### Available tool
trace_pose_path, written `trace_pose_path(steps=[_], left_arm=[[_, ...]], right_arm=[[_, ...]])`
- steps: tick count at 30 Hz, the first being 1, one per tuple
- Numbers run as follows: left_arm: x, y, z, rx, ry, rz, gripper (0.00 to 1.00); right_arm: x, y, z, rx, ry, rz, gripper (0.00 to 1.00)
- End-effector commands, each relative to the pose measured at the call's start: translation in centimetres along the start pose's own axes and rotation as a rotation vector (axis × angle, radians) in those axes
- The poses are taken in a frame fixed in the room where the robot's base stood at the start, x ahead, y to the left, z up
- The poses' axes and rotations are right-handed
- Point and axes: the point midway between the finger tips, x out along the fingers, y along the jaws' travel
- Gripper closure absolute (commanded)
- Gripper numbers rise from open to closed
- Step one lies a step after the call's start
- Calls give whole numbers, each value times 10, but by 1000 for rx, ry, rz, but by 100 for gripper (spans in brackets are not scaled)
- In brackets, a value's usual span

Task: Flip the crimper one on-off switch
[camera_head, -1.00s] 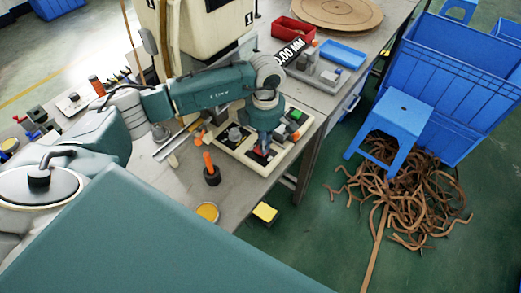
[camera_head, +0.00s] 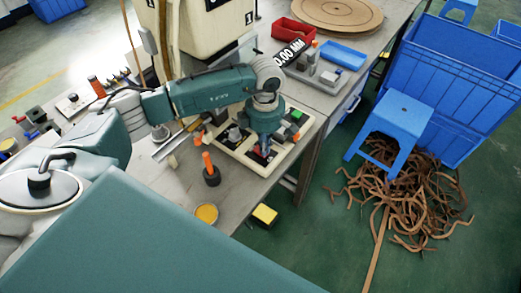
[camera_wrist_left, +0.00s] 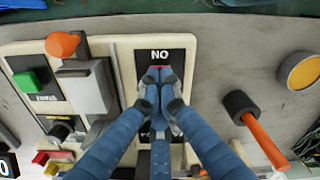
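The crimper panel, a cream board (camera_head: 228,150) with controls, lies on the table; it also shows in the wrist view (camera_wrist_left: 112,50). Its on-off switch sits on a black plate marked "NO" (camera_wrist_left: 160,54). A small red part of the switch (camera_wrist_left: 160,69) shows just beyond my fingertips; the rest is hidden. My left gripper (camera_wrist_left: 160,77) points down over this plate, its fingertips together at the switch. I cannot tell whether they touch it. In the head view the left gripper (camera_head: 264,147) is over the panel's front right part. My right gripper is not in view.
On the panel are a green button (camera_wrist_left: 30,83), a grey box-shaped part (camera_wrist_left: 88,88) and an orange knob (camera_wrist_left: 62,44). An orange-handled tool (camera_head: 208,163) and a yellow round piece (camera_head: 206,213) are near the table edge. A blue stool (camera_head: 402,118) stands beyond the table.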

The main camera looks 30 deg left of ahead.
Motion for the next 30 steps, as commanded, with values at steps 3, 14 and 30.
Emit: trace_pose_path(steps=[3,14,30], left_arm=[[-5,-2,-1,0,3,-4,100],[-36,-1,0,0,2,-3,100],[-69,-1,0,0,2,-3,100]], right_arm=[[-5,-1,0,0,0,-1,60],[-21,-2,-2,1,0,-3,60],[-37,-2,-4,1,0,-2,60]])
